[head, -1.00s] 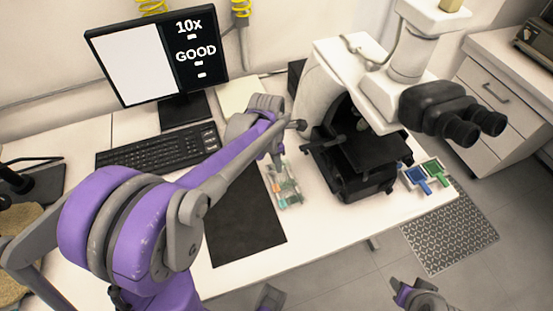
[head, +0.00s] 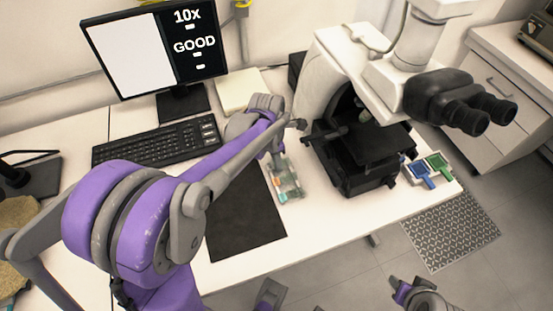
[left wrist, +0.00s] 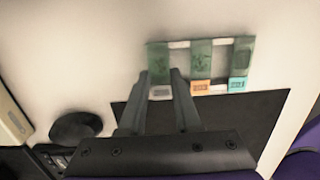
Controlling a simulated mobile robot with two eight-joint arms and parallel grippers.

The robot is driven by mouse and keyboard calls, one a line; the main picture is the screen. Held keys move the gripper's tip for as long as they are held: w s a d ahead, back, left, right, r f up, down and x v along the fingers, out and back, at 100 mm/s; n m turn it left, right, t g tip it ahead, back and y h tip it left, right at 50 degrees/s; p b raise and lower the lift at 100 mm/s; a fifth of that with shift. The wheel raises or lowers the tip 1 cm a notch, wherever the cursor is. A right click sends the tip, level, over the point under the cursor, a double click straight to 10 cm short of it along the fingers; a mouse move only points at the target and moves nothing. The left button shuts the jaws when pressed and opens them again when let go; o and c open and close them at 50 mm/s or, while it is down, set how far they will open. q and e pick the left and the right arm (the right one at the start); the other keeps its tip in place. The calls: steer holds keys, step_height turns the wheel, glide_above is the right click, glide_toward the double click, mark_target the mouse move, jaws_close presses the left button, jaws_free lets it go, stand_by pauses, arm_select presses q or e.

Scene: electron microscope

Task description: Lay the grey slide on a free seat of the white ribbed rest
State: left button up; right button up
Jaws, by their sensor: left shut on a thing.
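My left gripper (left wrist: 168,78) is shut on the grey slide (left wrist: 160,66), a greenish glass slide with a grey label end between the fingertips. The white ribbed rest (left wrist: 179,44) shows in the left wrist view. The grey slide lies over its left end; I cannot tell whether it touches the rest. An orange-labelled slide (left wrist: 201,64) lies in the middle and a teal-labelled slide (left wrist: 241,63) at the right. In the head view the rest (head: 297,194) is partly hidden by my left gripper (head: 277,160). A part of my right arm shows at the bottom edge, its fingers unclear.
A dark mat (head: 243,222) lies left of the rest. The microscope (head: 365,150) stands to the right, with a blue holder (head: 420,172) and a green holder (head: 437,165) beyond. A keyboard (head: 155,143) and a monitor (head: 155,48) reading "10x GOOD" stand behind.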

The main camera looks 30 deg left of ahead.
arm_select(q)
steer(key=shift+f, duration=0.3)
stand_by(0.6)
steer(key=o, duration=0.9)
steer(key=r, duration=0.7)
steer(key=r+p, duration=0.1)
steer(key=r, duration=0.2)
steer(key=shift+s+a+r, duration=0.4)
